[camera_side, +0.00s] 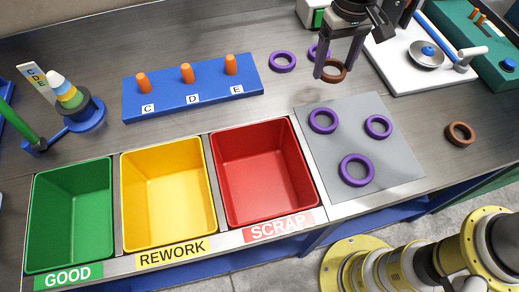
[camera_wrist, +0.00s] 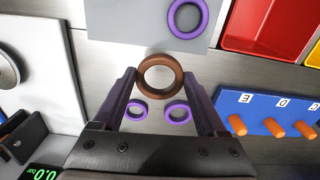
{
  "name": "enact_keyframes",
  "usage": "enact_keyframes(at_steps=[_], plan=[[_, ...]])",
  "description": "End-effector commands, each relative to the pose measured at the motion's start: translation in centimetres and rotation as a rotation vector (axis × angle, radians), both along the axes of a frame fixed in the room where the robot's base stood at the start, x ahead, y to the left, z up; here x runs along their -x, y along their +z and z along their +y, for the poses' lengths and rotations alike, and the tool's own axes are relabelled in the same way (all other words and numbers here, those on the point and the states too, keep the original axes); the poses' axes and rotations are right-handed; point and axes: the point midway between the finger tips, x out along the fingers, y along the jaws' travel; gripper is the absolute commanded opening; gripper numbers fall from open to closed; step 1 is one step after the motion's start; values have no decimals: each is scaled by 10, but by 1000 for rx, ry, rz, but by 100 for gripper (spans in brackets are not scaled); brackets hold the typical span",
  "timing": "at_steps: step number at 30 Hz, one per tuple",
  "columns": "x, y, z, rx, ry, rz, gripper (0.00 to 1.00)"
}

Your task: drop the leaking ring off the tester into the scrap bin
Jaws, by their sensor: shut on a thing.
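My gripper (camera_side: 335,66) is shut on a brown ring (camera_side: 333,71), held above the metal bench behind the grey mat. In the wrist view the brown ring (camera_wrist: 160,76) sits between the tips of my gripper's two fingers (camera_wrist: 158,84). The red scrap bin (camera_side: 262,172) is at the front middle of the side view, and it appears empty. Its edge shows at the top right of the wrist view (camera_wrist: 275,25). The tester (camera_side: 428,54) appears to be the white board with a round metal disc and blue knob, at the upper right.
The grey mat (camera_side: 390,160) carries three purple rings; two more purple rings (camera_side: 283,61) lie behind it. Another brown ring (camera_side: 460,133) lies at right. The yellow rework bin (camera_side: 165,195) and green good bin (camera_side: 70,215) are left of scrap. A blue peg board (camera_side: 190,100) stands behind the bins.

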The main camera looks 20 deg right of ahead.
Motion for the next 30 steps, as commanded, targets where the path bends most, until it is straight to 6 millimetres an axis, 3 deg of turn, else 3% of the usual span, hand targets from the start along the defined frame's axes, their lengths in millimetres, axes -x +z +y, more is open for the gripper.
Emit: enact_keyframes(at_steps=[1,6,12,19,30], plan=[[12,0,24,-1,51,-1,22],[53,-2,88,0,198,0,22],[102,-5,142,1,346,1,22],[133,-8,166,4,427,5,22],[136,-38,168,7,435,7,22]])
